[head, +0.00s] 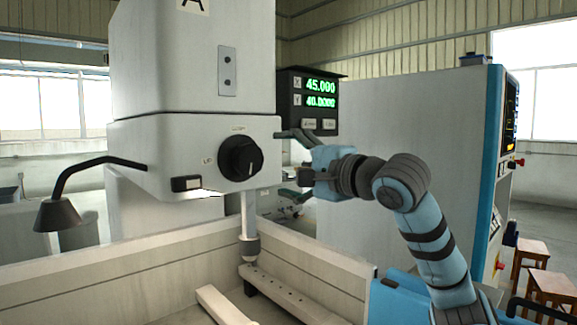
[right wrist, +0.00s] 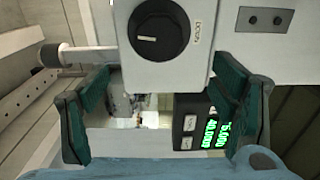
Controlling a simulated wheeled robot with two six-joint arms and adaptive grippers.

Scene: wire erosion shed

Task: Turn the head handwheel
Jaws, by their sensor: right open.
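The head handwheel (head: 240,159) is a round black knob with a white pointer mark, on the front of the white machine head (head: 180,150). Labels are printed beside it. My right gripper (head: 288,155) is to the right of the handwheel, open and empty, apart from it. In the right wrist view the handwheel (right wrist: 158,30) shows at the top, beyond the spread green fingers of the gripper (right wrist: 165,92). Nothing is between the fingers close up. My left gripper is not in view.
A readout box (head: 309,103) with green digits is just behind my right gripper. A lamp (head: 58,212) on a bent arm sticks out at the left. Below the head are a vertical column (head: 249,215) and tank walls (head: 315,262). A tall cabinet (head: 410,150) stands behind my right arm.

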